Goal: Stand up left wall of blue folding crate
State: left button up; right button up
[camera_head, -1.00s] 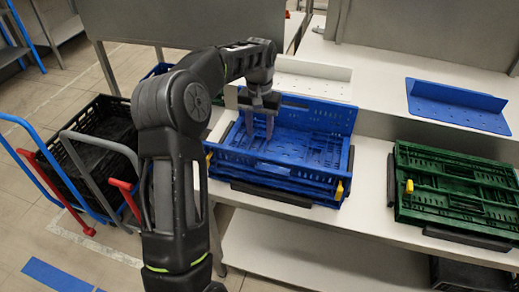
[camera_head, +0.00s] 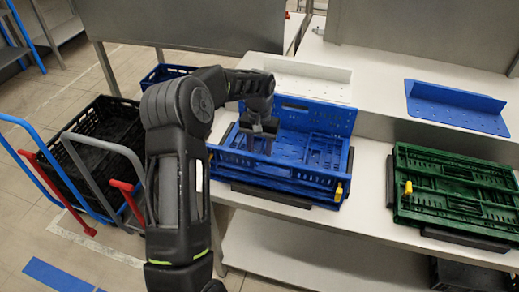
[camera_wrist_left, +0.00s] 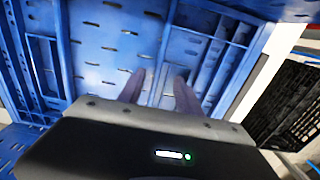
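The blue folding crate (camera_head: 290,185) sits on the white work table in the head view. Its far long wall (camera_head: 318,117) stands up, and its front side is low. The arm partly hides the crate's left end, and I cannot see its left wall clearly there. My left gripper (camera_head: 260,148) points down into the left part of the crate. In the left wrist view, its two fingers (camera_wrist_left: 158,88) are apart with nothing between them, in front of a slotted blue panel (camera_wrist_left: 108,45). Contact with the panel cannot be told. My right gripper is not in view.
A folded green crate (camera_head: 455,195) lies to the right on the table. A blue angled plate (camera_head: 455,107) and a white one (camera_head: 305,78) are on the raised surface behind. A cart with a black crate (camera_head: 100,125) stands at left.

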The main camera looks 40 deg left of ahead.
pick_arm(q)
grip_shut()
dwell(1.2)
